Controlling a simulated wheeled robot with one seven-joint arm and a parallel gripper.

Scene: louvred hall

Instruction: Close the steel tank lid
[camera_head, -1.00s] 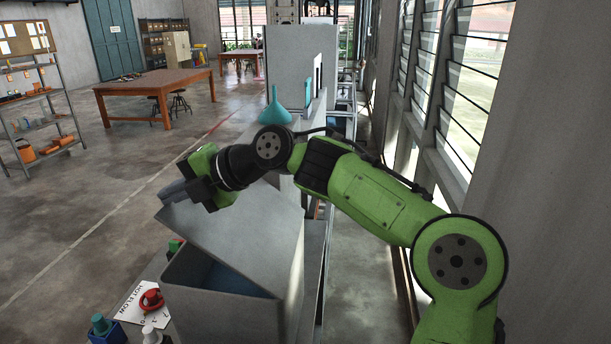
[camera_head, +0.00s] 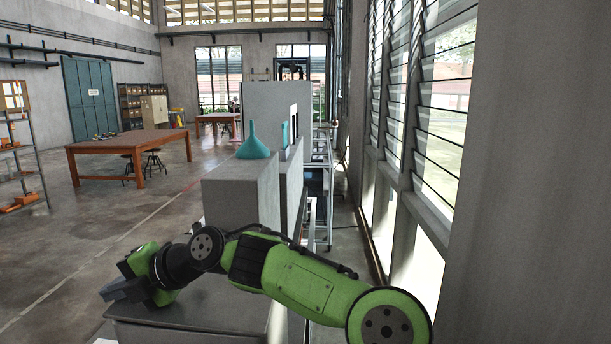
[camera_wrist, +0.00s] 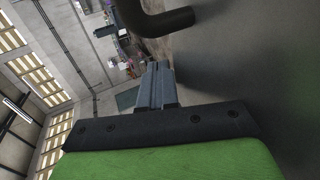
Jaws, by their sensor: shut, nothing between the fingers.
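The steel tank lid (camera_head: 205,308) is a flat grey plate at the bottom of the head view, under my arm. It looks close to level there, and no opening shows beneath it. The tank's lower part is cut off by the picture edge, so I cannot tell whether the lid is fully seated. In the wrist view a broad grey surface, apparently the lid (camera_wrist: 250,85), fills the right side, with a dark bent bar (camera_wrist: 160,24) near the top. My gripper (camera_head: 112,292) is shut and empty over the lid's left part; its closed fingers (camera_wrist: 155,85) show beside the grey surface.
A louvred window wall (camera_head: 420,130) runs along the right. Open floor (camera_head: 130,220) lies to the left, with a wooden table (camera_head: 125,143) further back.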

